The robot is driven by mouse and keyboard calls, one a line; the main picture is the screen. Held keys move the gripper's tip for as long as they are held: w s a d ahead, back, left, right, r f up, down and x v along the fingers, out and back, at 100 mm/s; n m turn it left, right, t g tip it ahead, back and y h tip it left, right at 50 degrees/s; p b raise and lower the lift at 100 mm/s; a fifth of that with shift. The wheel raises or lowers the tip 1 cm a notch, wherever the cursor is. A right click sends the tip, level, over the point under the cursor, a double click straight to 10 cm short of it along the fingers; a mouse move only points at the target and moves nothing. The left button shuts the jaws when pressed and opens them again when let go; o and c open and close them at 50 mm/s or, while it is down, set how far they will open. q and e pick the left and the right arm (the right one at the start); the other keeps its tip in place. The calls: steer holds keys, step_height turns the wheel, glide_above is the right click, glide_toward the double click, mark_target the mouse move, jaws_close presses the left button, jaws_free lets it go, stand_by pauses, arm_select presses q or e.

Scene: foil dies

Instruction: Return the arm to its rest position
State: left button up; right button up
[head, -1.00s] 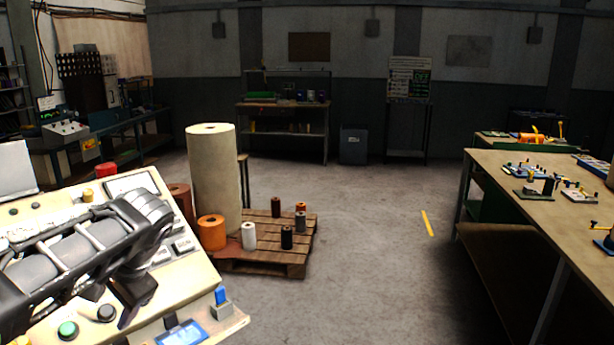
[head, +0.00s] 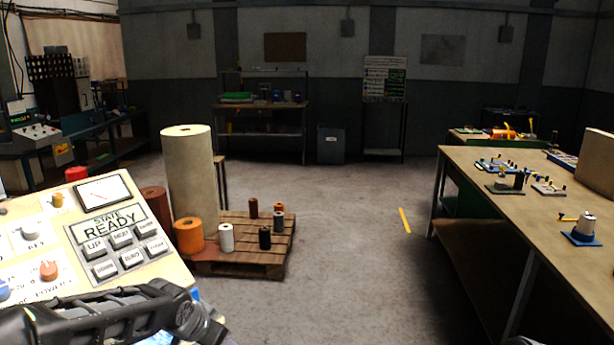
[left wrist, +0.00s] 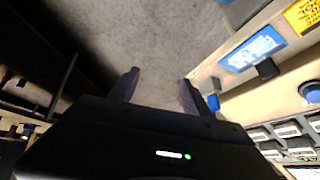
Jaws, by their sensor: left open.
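My left arm comes in low at the left of the head view, in front of the control panel (head: 40,235). My left gripper (left wrist: 158,88) shows in the left wrist view with its two fingers apart and nothing between them. It hangs over grey floor, beside the panel's edge. In the head view its fingers cannot be made out. A dark piece at the bottom edge of the head view, right of centre, may be part of my right arm; the right gripper does not show.
A long workbench (head: 470,180) with small fixtures stands at the right.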

arm_select(q)
steer(key=s+d+f+n+h, duration=0.1)
steer(key=s+d+f, duration=0.1)
steer(key=d+f, duration=0.35)
steer(key=s+d+f+n+h, duration=0.1)
steer(key=s+d+f, duration=0.1)
steer(key=f, duration=0.6)
steer(key=s+d+f+n+g, duration=0.2)
steer(key=s+f, duration=0.8)
steer(key=s, duration=0.3)
steer(key=s+d+f+n+g+h, duration=0.1)
steer(key=s+d+f+n+g, duration=0.1)
steer(key=s+f, duration=0.9)
steer(key=shift+s+d+f+n+g, duration=0.15)
steer(key=shift+s+n+g, duration=0.35)
steer(key=shift+s+g, duration=0.5)
steer(key=shift+s, duration=0.2)
